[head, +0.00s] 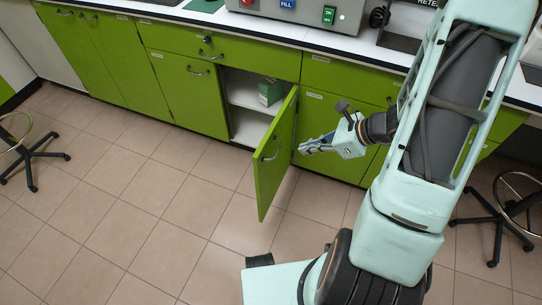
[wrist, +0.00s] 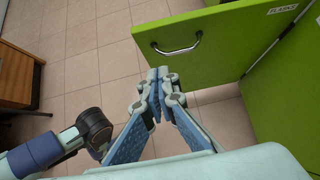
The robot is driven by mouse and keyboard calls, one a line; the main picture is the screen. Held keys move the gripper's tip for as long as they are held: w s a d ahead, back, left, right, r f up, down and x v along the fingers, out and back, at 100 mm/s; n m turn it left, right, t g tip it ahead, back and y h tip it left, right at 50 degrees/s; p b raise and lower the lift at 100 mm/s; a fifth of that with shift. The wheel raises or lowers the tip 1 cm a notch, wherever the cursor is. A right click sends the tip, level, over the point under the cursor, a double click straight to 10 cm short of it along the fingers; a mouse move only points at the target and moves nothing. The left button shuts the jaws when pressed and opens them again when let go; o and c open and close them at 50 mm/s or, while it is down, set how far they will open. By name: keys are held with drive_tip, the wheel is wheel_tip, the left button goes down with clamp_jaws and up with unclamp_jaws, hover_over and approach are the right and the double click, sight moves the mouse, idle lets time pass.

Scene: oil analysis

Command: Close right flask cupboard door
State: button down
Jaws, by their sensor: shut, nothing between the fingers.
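The right flask cupboard door (head: 281,147) is green and stands swung well out from the cupboard, hinged on its right side. Its outer face, with a curved metal handle (head: 269,151), faces my gripper. In the wrist view the door (wrist: 235,45) fills the upper right, with the handle (wrist: 178,47) near its free edge. My gripper (head: 302,149) is to the right of the door, on its outer side.
The open cupboard (head: 245,124) shows white shelves and a green box (head: 270,92). The left door (head: 186,92) is shut. Green cabinets (head: 340,121) stand close behind my gripper. Stools (head: 30,150) (head: 497,222) stand at both sides. The tiled floor (head: 150,220) before the cupboard is clear.

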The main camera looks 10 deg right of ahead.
drive_tip(key=f, duration=0.1)
drive_tip(key=b, duration=0.2)
approach(263, 153)
drive_tip(key=x, duration=0.5)
drive_tip(key=shift+d+f, duration=0.15)
drive_tip(key=shift+f, duration=0.3)
drive_tip(key=shift+w+a, duration=0.2)
drive_tip(key=shift+a, duration=0.2)
drive_tip(key=shift+w, duration=0.1)
